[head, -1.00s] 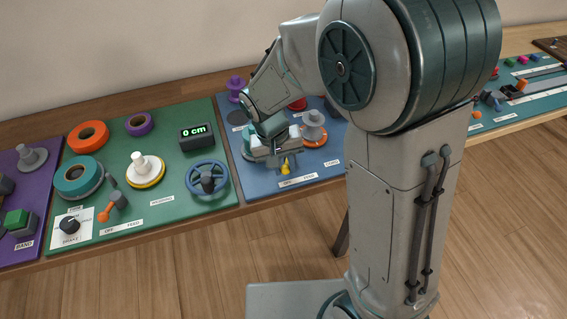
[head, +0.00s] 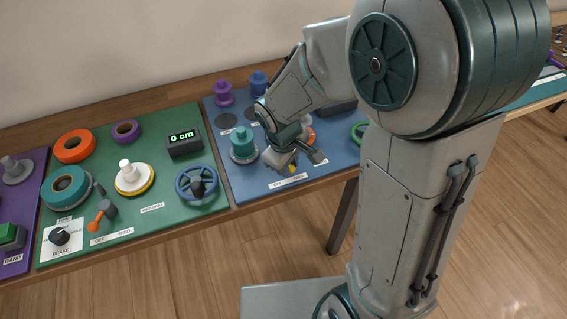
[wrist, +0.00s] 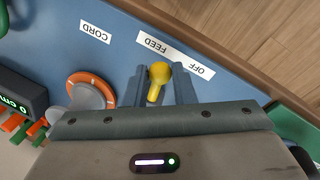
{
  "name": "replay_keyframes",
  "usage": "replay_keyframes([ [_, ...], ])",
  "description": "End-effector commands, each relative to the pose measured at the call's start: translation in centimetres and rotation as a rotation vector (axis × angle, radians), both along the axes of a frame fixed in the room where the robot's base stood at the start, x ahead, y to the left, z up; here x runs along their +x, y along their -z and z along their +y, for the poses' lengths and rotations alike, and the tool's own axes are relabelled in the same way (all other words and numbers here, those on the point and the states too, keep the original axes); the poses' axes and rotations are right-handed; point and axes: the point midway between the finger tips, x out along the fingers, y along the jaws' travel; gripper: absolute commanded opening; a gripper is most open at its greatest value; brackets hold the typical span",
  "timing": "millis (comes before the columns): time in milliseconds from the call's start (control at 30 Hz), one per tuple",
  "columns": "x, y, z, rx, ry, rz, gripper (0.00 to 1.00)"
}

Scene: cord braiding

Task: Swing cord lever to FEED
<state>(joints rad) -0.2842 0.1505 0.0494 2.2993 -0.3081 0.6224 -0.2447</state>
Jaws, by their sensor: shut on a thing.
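The cord lever (wrist: 158,78) has a yellow knob and stands on the blue panel (wrist: 60,60). In the wrist view its knob lies between my two fingers, by the FEED end of the white label strip (wrist: 152,44); the OFF end is to the right. My gripper (wrist: 160,82) is shut on the lever. In the head view my gripper (head: 288,164) reaches down to the front of the blue panel, and only a bit of the yellow knob (head: 292,169) shows. The lever's base is hidden.
A grey knob on an orange disc (wrist: 92,90) stands close to my left finger in the wrist view. A display reading 0 cm (wrist: 18,98) is farther left. The green panel (head: 130,215) lies left of the blue one. Wooden floor is clear in front.

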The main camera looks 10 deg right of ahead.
Motion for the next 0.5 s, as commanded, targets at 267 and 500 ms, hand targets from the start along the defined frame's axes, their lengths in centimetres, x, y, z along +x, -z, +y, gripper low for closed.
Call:
replay_keyframes([
  [267,0.6,-0.3,-1.2,0.000,-0.212,0.001,0.01],
  [500,1.0,-0.2,-1.7,0.000,-0.332,0.001,0.01],
])
